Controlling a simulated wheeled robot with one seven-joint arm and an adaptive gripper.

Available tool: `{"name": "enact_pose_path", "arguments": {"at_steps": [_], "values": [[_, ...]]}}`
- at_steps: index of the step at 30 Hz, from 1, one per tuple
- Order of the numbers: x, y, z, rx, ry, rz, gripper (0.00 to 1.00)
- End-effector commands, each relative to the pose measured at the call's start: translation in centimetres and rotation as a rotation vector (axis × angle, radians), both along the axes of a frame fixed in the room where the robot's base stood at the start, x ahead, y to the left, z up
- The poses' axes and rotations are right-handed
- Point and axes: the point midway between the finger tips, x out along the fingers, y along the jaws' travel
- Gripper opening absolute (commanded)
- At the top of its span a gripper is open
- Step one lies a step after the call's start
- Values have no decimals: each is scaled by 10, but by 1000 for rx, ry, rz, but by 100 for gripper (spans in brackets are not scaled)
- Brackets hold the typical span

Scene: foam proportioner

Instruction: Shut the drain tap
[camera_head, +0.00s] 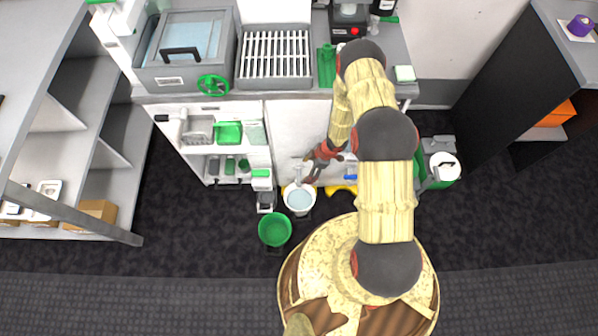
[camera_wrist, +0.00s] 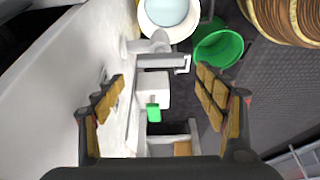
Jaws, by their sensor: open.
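The drain tap (camera_wrist: 150,44) looks like a pale grey fitting on the white cabinet front, beside the white bucket. In the head view the tap (camera_head: 297,173) is small, just above the bucket, and its handle position cannot be told. The white bucket (camera_head: 299,199) holds pale water and also shows at the top of the wrist view (camera_wrist: 169,13). My gripper (camera_head: 321,157) is close to the cabinet front, right of and above the tap. In the wrist view my gripper (camera_wrist: 162,98) has its two padded fingers wide apart, with nothing held between them.
A green bucket (camera_head: 275,230) stands on the floor near the white one. A grey bar (camera_wrist: 162,61) and a green-handled white unit (camera_wrist: 153,104) lie between my fingers' view lines. Dark floor at lower left is clear.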

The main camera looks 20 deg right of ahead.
Motion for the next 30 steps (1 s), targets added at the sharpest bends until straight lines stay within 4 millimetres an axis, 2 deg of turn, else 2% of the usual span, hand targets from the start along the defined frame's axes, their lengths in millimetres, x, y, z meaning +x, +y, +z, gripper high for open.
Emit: {"name": "enact_pose_path", "arguments": {"at_steps": [6,12,17,25,30], "values": [[3,13,-35,1,2,1,72],[6,22,-57,0,2,2,72],[8,25,-64,0,0,0,72],[8,25,-65,-1,0,0,72],[8,25,-65,-1,0,0,62]]}}
